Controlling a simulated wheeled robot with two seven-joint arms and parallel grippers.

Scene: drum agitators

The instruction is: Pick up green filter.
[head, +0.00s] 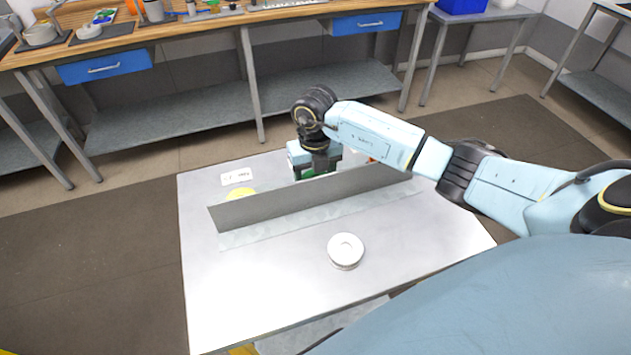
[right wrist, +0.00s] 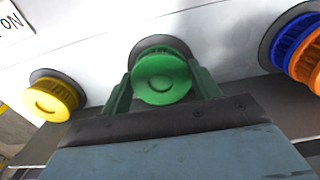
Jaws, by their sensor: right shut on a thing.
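The green filter (right wrist: 160,76) is a ribbed round piece in the middle of the right wrist view, in front of a dark round spot on the pale surface. My right gripper (right wrist: 163,84) has its green fingers on both sides of it and is shut on it. In the head view my right gripper (head: 306,168) is at the table's far side, behind the upright grey plate, which hides its fingertips and the filter. My left gripper is in neither view.
A yellow filter (right wrist: 52,97) stands left of the green one; blue (right wrist: 292,38) and orange (right wrist: 309,62) ones are at the right. A grey upright plate (head: 290,208) crosses the table (head: 240,290). A white round piece (head: 345,250) sits in front, with clear room around it.

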